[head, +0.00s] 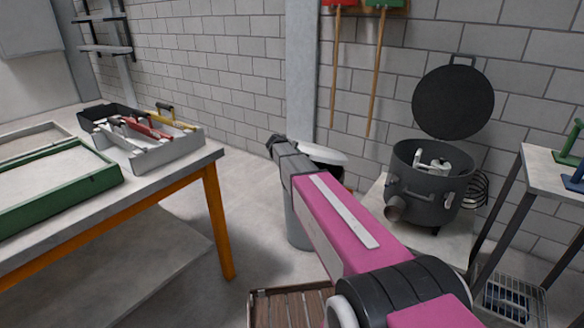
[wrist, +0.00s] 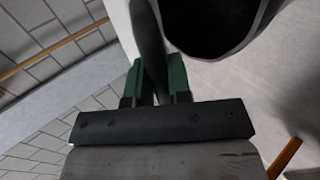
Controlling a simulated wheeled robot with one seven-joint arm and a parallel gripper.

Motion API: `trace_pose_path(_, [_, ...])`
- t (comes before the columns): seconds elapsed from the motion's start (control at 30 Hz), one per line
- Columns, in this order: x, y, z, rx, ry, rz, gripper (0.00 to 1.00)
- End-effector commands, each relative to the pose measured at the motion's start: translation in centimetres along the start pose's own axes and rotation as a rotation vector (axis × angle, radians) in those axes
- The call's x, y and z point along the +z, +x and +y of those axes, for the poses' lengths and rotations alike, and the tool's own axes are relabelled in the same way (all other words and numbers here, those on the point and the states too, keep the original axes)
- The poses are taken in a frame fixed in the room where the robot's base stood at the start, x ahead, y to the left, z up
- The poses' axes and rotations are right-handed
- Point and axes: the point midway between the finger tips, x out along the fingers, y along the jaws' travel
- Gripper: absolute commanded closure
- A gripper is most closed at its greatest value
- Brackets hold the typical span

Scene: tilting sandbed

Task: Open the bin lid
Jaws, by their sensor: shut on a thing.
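The grey bin (head: 300,215) stands on the floor behind my arm, which hides much of it. Its pale lid (head: 325,154) is tilted up a little, with a dark gap under it. My gripper (head: 277,143) is at the left of the lid. In the wrist view the green fingers of my gripper (wrist: 156,78) are shut on a dark bar (wrist: 148,40) that runs beside the pale lid (wrist: 122,28). The bar looks like part of the lid; where it joins is hidden. The bin's dark round mouth (wrist: 212,22) shows beside it.
A table (head: 190,165) with a tool tray (head: 150,150) and a green-edged sand tray (head: 60,195) is at left. A dark pot (head: 425,185) with an open lid stands at right, near a shelf (head: 545,165). A wooden slatted crate (head: 285,305) is in front.

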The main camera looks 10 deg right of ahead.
Motion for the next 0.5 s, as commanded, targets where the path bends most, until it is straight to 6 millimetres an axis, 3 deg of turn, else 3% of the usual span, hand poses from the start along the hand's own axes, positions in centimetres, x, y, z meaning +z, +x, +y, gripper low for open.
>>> trace_pose_path(0.03, [-0.2, -0.2, 1.5, -0.024, 0.005, 0.002, 1.0])
trace_pose_path(0.5, [-0.3, 0.1, 12.9, -0.302, 0.003, 0.002, 1.0])
